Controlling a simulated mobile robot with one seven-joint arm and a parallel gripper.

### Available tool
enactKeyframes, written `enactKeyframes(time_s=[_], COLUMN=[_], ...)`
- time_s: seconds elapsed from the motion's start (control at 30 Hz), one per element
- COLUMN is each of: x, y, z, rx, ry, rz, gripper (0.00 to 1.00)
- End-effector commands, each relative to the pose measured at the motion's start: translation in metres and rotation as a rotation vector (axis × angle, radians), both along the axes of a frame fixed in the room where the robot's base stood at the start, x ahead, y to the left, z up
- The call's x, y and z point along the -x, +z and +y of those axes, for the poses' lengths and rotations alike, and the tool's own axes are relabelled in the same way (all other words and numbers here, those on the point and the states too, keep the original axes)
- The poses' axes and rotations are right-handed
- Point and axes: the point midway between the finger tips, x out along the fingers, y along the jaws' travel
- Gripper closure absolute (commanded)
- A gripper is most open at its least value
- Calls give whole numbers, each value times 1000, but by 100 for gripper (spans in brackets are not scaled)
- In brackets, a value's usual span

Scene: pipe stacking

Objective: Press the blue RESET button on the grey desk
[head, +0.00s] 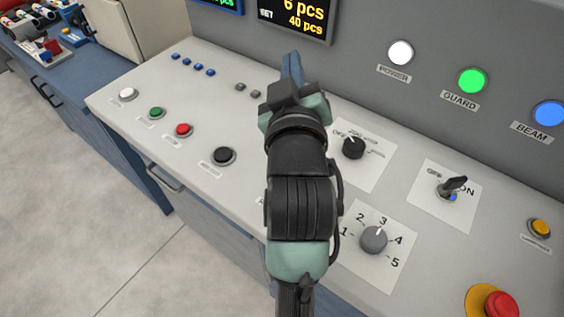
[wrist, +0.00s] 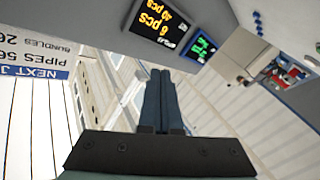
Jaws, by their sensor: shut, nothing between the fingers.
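The grey desk (head: 220,100) fills the middle of the head view. My gripper (head: 291,60) is raised above it, with its blue fingers pointing toward the back panel. In the wrist view the fingers (wrist: 160,75) are together and empty, apart from any button. I cannot make out a blue button labelled RESET. My arm covers a strip of the desk, and a sliver of a pale label shows at its left edge. Several small blue pieces (head: 192,65) sit at the back left, too small to read.
White (head: 128,94), green (head: 156,112), red (head: 183,130) and black (head: 223,155) buttons line the left front. Right of my arm are a black knob (head: 353,147), numbered dial (head: 373,239), toggle switch (head: 453,187), amber button (head: 540,228) and red mushroom button (head: 501,305).

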Motion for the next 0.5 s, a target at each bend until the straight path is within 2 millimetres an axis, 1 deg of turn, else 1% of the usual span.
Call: enactKeyframes(time_s=[0.03, 0.27, 0.5], x=[-1, 0, 12], y=[8, -11, -30], z=[-1, -3, -3], rx=[15, 96, 172], ry=[0, 13, 44], rz=[38, 197, 360], gripper=[100, 100, 100])
